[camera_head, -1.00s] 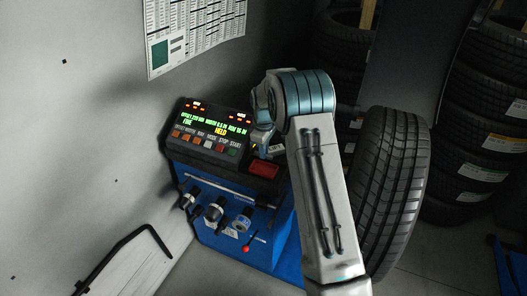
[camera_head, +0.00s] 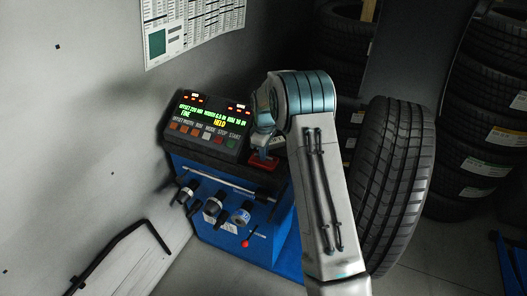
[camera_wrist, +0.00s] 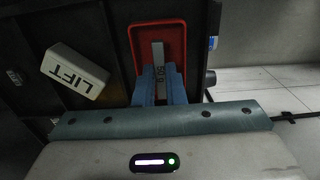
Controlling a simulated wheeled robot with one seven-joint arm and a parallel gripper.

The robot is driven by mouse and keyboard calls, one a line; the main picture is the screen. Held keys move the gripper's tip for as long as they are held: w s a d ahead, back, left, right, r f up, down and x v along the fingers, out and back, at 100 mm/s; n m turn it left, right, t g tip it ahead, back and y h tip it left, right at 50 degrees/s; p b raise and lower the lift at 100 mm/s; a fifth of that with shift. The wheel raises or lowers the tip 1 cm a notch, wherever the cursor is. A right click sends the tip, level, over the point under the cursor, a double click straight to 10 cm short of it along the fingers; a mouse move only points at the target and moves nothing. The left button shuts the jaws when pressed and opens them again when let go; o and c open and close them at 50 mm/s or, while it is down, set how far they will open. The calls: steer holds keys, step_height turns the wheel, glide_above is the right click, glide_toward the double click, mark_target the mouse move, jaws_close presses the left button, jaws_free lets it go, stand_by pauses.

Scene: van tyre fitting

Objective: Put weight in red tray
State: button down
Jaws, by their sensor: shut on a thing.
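The red tray (camera_wrist: 183,42) is a shallow tray with a raised rim. In the head view the red tray (camera_head: 262,167) sits on the top of the blue machine, partly hidden by my gripper (camera_head: 265,156). In the wrist view my gripper (camera_wrist: 159,72) has its blue fingers shut on a grey-white strip weight (camera_wrist: 158,52) marked 50 g. The weight lies over the inside of the tray, within its side rims. I cannot tell whether it touches the tray floor. The fingers cover the tray's near end.
A white block marked LIFT (camera_wrist: 75,72) lies left of the tray. The machine's lit control panel (camera_head: 208,125) stands left of my gripper in the head view. A large tyre (camera_head: 395,185) stands right of my arm.

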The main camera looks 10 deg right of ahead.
steer(key=c, duration=1.4)
jaws_free()
step_height(320, 180, up, 14)
steer(key=b, duration=0.1)
